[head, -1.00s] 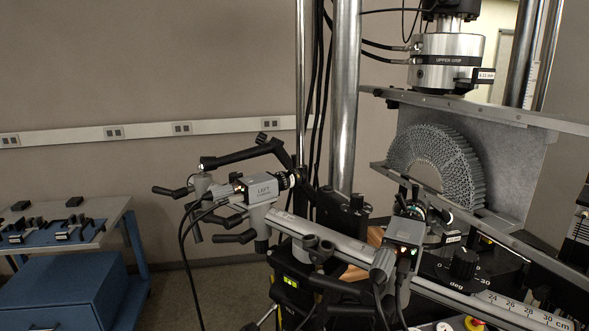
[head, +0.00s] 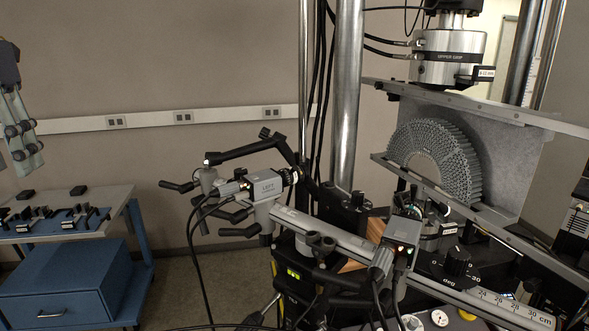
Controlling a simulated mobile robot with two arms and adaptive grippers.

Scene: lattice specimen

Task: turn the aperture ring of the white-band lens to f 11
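A grey camera marked LEFT (head: 266,186) sits on the rail in the middle of the head view. Its short black lens (head: 291,177) points right and shows a pale band, which may be the white band. A second grey camera (head: 403,231) stands farther right on the rail; its dark lens (head: 408,209) shows a greenish tint. Aperture numbers are too small to read on either lens. My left gripper (head: 27,158) hangs at the far left edge, well away from both cameras. Its finger gap is unclear. My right gripper is out of view.
A lattice arch (head: 437,152) stands under the upper grip (head: 447,58). Black handles (head: 180,186) and cables surround the LEFT camera. A side bench (head: 110,199) holds small black parts, with a blue drawer unit (head: 65,286) below.

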